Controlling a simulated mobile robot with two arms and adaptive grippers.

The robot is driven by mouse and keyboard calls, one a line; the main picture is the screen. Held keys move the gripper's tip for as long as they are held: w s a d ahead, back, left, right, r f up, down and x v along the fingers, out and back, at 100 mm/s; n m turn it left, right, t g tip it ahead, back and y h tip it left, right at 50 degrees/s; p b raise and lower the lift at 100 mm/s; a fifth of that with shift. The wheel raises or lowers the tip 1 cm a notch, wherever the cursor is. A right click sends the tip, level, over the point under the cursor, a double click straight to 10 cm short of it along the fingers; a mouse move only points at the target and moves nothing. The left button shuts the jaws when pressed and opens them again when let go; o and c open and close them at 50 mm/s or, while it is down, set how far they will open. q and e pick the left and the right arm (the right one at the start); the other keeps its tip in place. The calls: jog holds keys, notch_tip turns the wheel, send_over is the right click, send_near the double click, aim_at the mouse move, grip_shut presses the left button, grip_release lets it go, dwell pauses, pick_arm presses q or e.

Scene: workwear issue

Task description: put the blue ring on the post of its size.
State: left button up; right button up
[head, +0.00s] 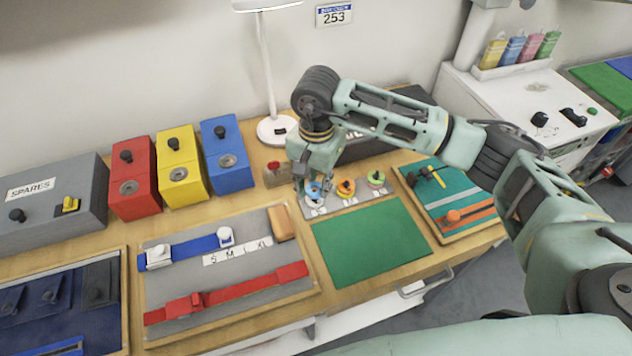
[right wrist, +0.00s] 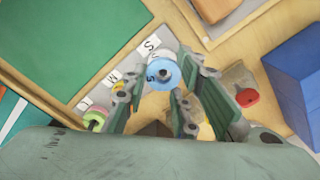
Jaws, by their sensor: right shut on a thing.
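The blue ring (head: 314,190) is at my right gripper (head: 312,180), over the left end of a grey board (head: 326,209) with posts. In the right wrist view the blue ring (right wrist: 160,73) bears a letter S and sits between the fingertips, which are shut on it. It is above or beside the white base (right wrist: 160,53) at the label S (right wrist: 150,44); I cannot tell whether the post passes through it. An orange-yellow ring (head: 345,187) is at the middle place and a green ring (head: 376,179) at the right one. My left gripper is out of view.
A green mat (head: 370,240) lies in front of the board. Red (head: 133,180), yellow (head: 181,168) and blue (head: 227,155) boxes stand to the left. A small jar with a red lid (head: 275,173) and a lamp (head: 270,80) are close behind. A tool tray (head: 455,200) lies right.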

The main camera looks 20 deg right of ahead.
jog(key=shift+f, duration=0.25)
dwell(0.3)
jog(key=o, duration=0.8)
jog(key=shift+c, duration=0.2)
jog(key=o, duration=0.4)
jog(key=shift+r, duration=0.1)
jog(key=shift+r+p, duration=1.05)
jog(key=shift+r, duration=2.4)
